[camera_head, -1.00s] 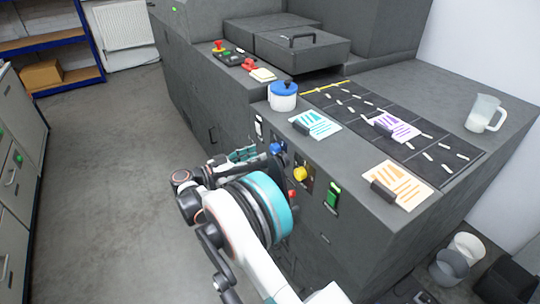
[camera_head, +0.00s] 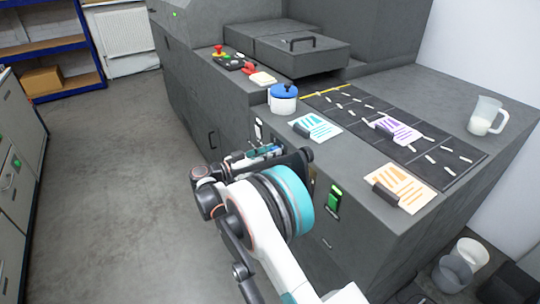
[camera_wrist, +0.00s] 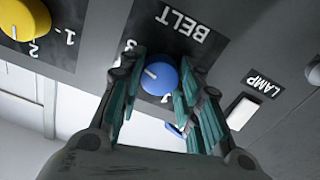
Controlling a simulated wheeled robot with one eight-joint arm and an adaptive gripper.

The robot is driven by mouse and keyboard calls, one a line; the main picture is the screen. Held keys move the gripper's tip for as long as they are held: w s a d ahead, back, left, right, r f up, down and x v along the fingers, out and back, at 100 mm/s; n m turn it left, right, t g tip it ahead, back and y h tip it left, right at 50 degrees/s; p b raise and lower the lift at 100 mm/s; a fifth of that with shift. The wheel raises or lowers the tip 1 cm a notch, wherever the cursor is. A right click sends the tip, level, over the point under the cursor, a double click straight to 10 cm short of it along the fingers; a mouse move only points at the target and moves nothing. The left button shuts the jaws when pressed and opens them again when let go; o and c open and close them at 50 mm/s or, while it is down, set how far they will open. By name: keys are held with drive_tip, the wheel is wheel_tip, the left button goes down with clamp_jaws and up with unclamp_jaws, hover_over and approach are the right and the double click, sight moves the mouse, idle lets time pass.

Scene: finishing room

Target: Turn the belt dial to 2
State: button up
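The blue belt dial (camera_wrist: 158,78) shows in the wrist view below the upside-down BELT label, on a dark plate. Its white pointer mark points to the upper left in that picture. A 3 is readable beside the dial; other numbers are partly covered by my fingers. My gripper (camera_wrist: 161,75) is open, with one teal-padded finger on each side of the dial; firm contact is not visible. In the head view, my gripper (camera_head: 268,151) is at the machine's front panel, and the arm hides the dial there.
A yellow dial (camera_wrist: 27,22) is left of the belt dial in the wrist view; a white LAMP switch (camera_wrist: 242,112) is to the right. A green switch (camera_head: 334,199) is on the front. A blue-lidded pot (camera_head: 283,99) and a jug (camera_head: 486,116) stand on top.

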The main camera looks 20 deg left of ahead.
drive_tip(key=shift+n, duration=0.3)
drive_tip(key=n, duration=1.3)
idle(0.3)
idle(0.3)
drive_tip(key=o, duration=1.1)
drive_tip(key=v, duration=1.2)
drive_tip(key=shift+f, duration=0.15)
